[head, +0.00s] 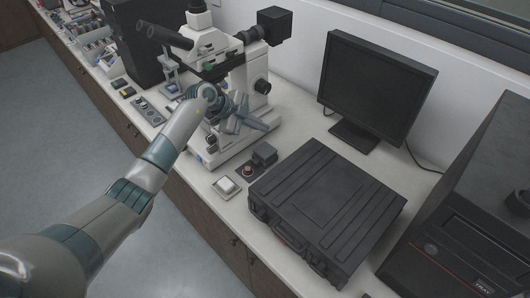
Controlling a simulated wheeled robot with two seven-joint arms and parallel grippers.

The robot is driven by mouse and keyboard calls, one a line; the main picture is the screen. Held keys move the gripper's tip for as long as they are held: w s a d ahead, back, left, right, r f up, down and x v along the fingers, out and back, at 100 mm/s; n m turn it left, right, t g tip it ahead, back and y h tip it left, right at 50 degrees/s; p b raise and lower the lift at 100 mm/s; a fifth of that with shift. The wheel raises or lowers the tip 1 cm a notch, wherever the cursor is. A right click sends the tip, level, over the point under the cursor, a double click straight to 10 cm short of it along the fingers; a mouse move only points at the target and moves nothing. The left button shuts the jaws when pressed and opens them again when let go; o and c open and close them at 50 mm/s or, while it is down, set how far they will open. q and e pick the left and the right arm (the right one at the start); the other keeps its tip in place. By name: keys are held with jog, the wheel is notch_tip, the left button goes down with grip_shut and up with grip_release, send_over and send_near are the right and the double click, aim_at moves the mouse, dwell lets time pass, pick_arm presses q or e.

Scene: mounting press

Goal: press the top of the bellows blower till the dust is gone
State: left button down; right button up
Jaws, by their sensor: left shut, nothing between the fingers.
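My left arm reaches in from the lower left. My left gripper (248,118) is shut and empty, in front of the white microscope (222,48) and over its base. I cannot make out the bellows blower for certain; the arm and gripper cover part of the microscope's stage area. No dust can be told at this size. My right gripper is not in view.
A large black case (325,205) fills the bench at the right front. A small dark block with a red knob (248,171) lies beside it. A control box (146,111) sits left of the arm.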

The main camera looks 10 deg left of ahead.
pick_arm(q)
jog(key=b, duration=0.4)
send_over(261, 150)
notch_tip(261, 150, down, 5)
jog(key=shift+s+d+r, duration=0.1)
jog(key=shift+d, duration=0.05)
jog(key=shift+f+b, duration=0.4)
jog(key=shift+f, duration=0.65)
jog(key=shift+f, duration=0.4)
dwell(0.9)
